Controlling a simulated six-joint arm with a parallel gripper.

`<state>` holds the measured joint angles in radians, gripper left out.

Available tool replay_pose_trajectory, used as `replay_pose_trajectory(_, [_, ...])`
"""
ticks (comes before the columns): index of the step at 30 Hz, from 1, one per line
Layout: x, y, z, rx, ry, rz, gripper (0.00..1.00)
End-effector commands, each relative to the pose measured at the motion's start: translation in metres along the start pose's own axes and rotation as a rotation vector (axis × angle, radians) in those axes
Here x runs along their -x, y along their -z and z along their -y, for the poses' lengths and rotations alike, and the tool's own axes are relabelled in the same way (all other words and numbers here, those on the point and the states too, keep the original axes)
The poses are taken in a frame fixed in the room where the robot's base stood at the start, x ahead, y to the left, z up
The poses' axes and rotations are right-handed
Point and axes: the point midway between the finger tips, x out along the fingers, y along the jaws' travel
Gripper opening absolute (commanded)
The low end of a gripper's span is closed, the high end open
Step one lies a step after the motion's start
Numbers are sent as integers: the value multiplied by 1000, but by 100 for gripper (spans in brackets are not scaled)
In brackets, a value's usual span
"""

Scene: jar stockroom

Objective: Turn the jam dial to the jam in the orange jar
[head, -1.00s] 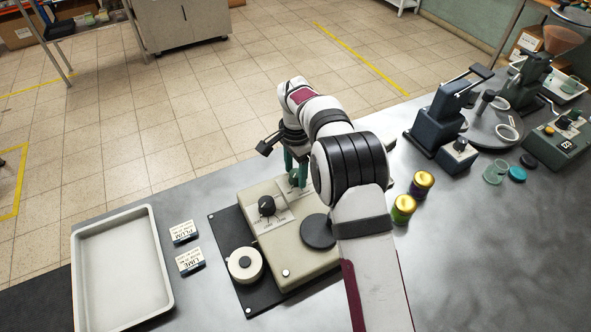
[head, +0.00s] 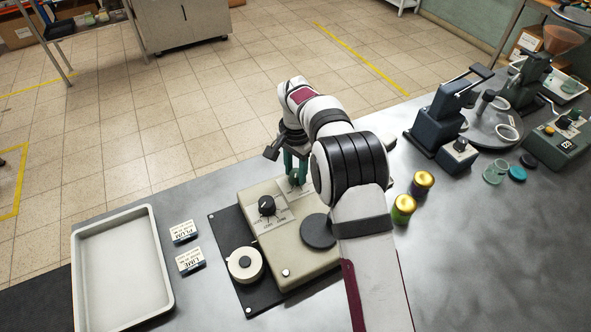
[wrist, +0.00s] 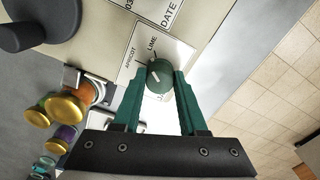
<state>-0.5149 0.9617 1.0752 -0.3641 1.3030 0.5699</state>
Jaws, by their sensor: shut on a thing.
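The jam dial is a green knob (wrist: 159,76) with a white pointer mark, on a plate lettered APRICOT and LIME; a further label is partly hidden by the fingers. My gripper (wrist: 158,88) has its green fingers closed on the knob's two sides. In the head view my gripper (head: 296,168) reaches down at the beige machine's (head: 290,235) far end, and my arm hides most of the dial. An orange jar (wrist: 92,90) with a gold lid stands beside the machine in the wrist view; my arm hides it in the head view.
A green jar (head: 403,210) and a purple jar (head: 422,184) stand right of my arm. A black dial (head: 267,205) is on the machine. PLUM (head: 184,232) and LIME (head: 190,261) cards and an empty tray (head: 165,265) lie left.

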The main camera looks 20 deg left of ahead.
Motion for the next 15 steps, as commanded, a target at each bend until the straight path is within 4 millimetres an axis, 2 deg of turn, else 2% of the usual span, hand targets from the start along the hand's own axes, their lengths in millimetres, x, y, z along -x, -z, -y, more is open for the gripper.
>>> replay_pose_trajectory(15, [1,1,-1,424,1,-2,0])
